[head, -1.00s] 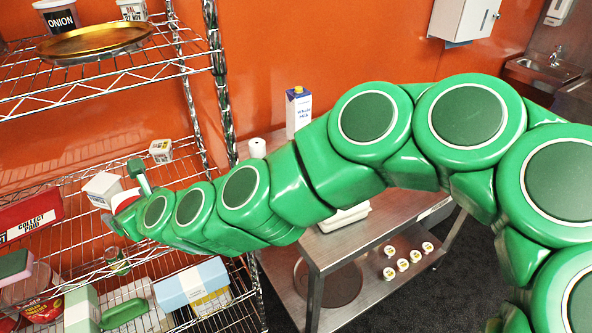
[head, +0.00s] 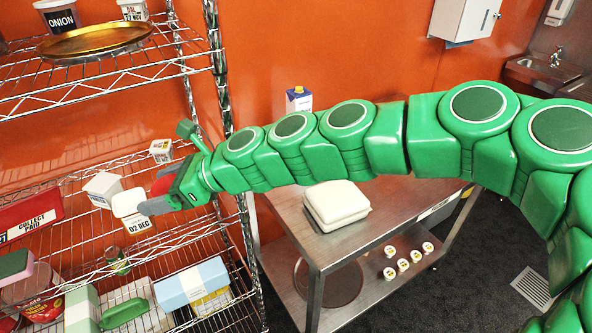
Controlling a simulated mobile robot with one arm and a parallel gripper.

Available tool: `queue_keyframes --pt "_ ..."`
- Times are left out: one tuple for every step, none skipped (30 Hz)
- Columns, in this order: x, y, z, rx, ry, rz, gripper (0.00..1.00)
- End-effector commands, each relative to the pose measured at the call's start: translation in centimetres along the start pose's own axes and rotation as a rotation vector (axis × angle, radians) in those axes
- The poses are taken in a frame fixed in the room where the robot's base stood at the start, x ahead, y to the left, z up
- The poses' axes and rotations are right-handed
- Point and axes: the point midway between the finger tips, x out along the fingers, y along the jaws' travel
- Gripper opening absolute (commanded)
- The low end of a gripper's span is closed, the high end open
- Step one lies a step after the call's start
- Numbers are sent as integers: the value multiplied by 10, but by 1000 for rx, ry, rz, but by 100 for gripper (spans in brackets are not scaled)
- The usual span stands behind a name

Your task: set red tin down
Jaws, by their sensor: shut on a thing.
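My gripper (head: 157,204) is in front of the middle shelf of the wire rack (head: 72,185) at the left. It is shut on the red tin (head: 162,186), which shows only as a red patch beside the grey finger. Most of the tin is hidden by the finger and the green hand. I cannot tell whether the tin touches the shelf. A white tub marked 02 DEC (head: 135,224) appears just left of the fingertips. I cannot tell whether they touch it.
A white carton (head: 103,188) stands left of the tub, a small box (head: 161,150) behind. A red box (head: 29,217) is at far left. Below are a blue-white box (head: 191,285) and a large red container (head: 40,300). A steel table (head: 400,206) with a white container (head: 337,203) stands right.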

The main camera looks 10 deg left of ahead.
Motion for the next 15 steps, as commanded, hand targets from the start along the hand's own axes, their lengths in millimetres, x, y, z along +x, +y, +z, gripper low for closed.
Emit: queue_keyframes --pt "-8 -10 -4 -5 -1 10 44" --pt "-12 -12 -6 -10 -1 25 44" --pt "-17 -16 -10 -16 -2 40 44" --pt "-21 -18 -12 -22 -2 53 44" --pt "-25 -20 -15 -26 -2 67 44" --pt "-30 -24 -18 -34 -2 80 44" --pt "-35 -27 -21 -39 -2 93 44" --pt "-39 -30 -24 -44 -2 103 44" --pt "-44 -34 -28 -50 -2 118 44" --pt "-48 -35 -32 -55 -1 133 44" --pt "-52 -38 -35 -58 -1 143 44" --pt "-57 -40 -39 -64 -1 158 44" --pt "-61 -43 -42 -69 -1 170 44" --pt "-65 -46 -45 -72 -1 178 44" --pt "-71 -49 -49 -79 0 191 44"
